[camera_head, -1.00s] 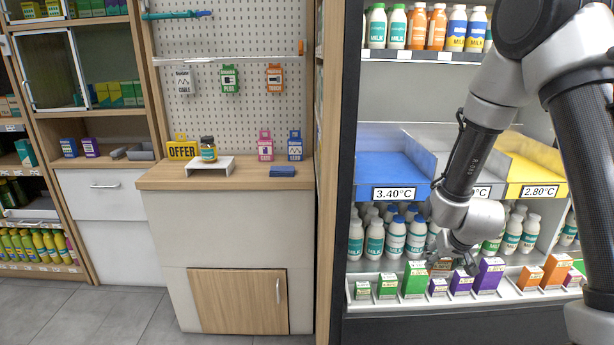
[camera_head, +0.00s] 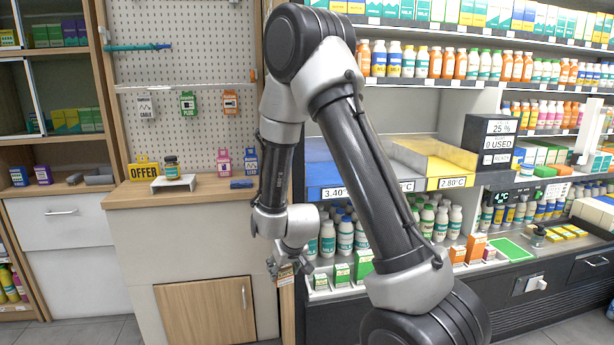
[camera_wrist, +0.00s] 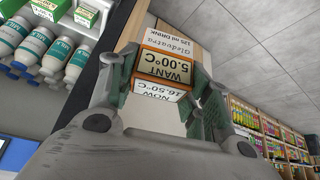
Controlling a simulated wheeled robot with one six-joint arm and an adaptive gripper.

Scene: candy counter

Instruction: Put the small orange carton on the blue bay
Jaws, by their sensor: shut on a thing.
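My gripper (camera_head: 284,268) is shut on a small carton with orange edges (camera_wrist: 165,66), held between both fingers. Its label in the wrist view reads "WANT 5.00°C" and "NOW 16.50°C". In the head view the carton is small and partly hidden by the fingers. My gripper is in front of the wooden panel left of the cooler, lower than the bays. The blue bay (camera_head: 319,172), labelled 3.40°C, is up and to the right of it. My arm covers part of the blue bay and most of the middle bay. The yellow bay (camera_head: 447,166) reads 2.80°C.
Milk bottles (camera_head: 345,235) stand under the bays. A low white rack holds green cartons (camera_head: 362,264) and orange cartons (camera_head: 476,246).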

